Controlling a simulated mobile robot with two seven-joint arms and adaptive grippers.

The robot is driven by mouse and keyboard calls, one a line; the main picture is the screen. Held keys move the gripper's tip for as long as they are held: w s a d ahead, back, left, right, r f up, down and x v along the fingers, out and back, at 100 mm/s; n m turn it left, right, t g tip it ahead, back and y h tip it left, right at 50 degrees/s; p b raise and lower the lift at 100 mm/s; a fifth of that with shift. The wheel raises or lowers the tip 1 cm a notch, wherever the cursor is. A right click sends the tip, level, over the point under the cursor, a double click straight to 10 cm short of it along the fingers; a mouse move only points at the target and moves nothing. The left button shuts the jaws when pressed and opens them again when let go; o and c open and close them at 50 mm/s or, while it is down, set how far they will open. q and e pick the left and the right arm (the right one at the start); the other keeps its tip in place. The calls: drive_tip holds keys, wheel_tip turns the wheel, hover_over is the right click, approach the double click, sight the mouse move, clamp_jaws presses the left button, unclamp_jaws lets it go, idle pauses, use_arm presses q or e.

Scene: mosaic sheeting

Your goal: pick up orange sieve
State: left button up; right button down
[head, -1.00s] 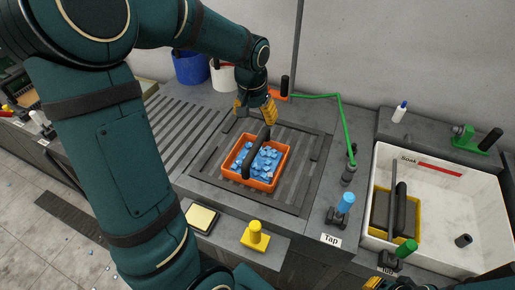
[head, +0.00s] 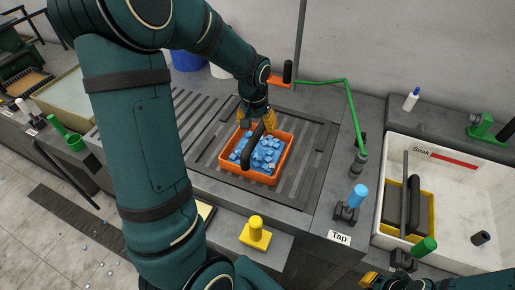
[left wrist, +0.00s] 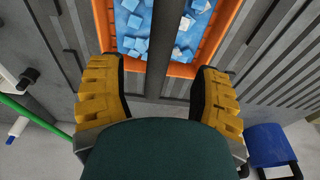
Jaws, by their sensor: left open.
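The orange sieve (head: 262,179) sits on the slatted grey drain area, filled with small blue tiles, a dark bar handle (head: 256,150) running over its middle. In the left wrist view the sieve's orange rim (left wrist: 183,71) and the dark handle (left wrist: 164,45) show at the top. My left gripper (head: 257,120) is open and empty at the sieve's far edge. In the left wrist view its yellow fingers (left wrist: 157,82) are spread either side of the handle's line; I cannot tell their height over it. My right gripper (head: 371,281) shows only partly at the bottom edge.
A white basin (head: 480,185) at the right holds a yellow sieve (head: 428,215) with a dark handle. A green pipe (head: 355,115) and a blue-topped tap (head: 357,196) stand between. A yellow knob (head: 256,234) is in front. A blue bucket (left wrist: 268,146) is behind.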

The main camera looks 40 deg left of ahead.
sight(257, 132)
use_arm(q)
drive_tip(key=f, duration=0.2)
drive_tip(key=f+b, duration=0.1)
drive_tip(key=f, duration=0.2)
drive_tip(key=shift+w+a+f, duration=0.1)
drive_tip(key=shift+w+f, duration=0.05)
drive_tip(key=shift+w, duration=0.05)
clamp_jaws()
